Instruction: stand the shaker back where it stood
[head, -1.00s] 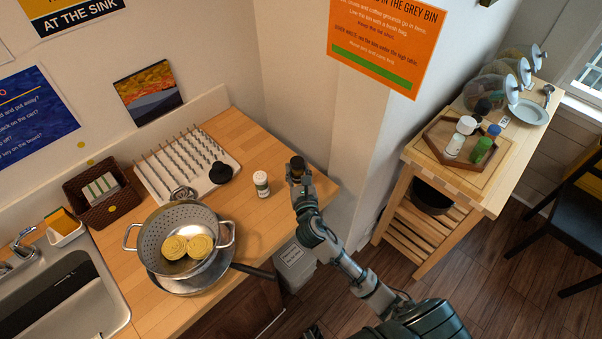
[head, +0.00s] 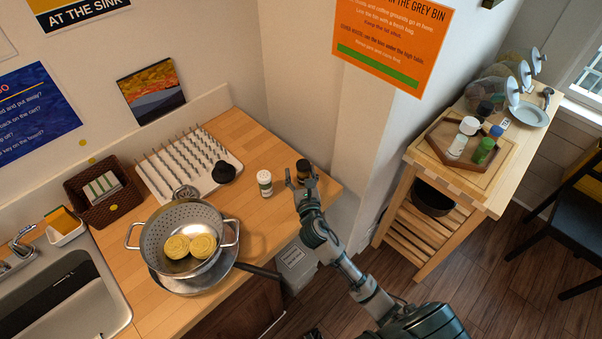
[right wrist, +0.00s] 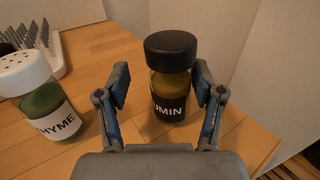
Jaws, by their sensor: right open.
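The cumin shaker (head: 304,166), a glass jar with a black lid, stands upright on the wooden counter near its right end. In the right wrist view the shaker (right wrist: 171,80) shows its black "UMIN" label, partly cut off by a finger. My right gripper (head: 302,178) is open, with one finger on each side of the shaker and visible gaps between the pads and the glass. A thyme shaker (head: 265,183) with a white lid stands to the left; it also shows in the right wrist view (right wrist: 38,100). My left gripper is not in view.
A drying rack (head: 188,160) and a colander (head: 184,238) in a pan stand left on the counter (head: 262,222). The wall rises close behind the shaker. A wooden cart (head: 452,180) to the right bears a tray (head: 437,141) with several jars.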

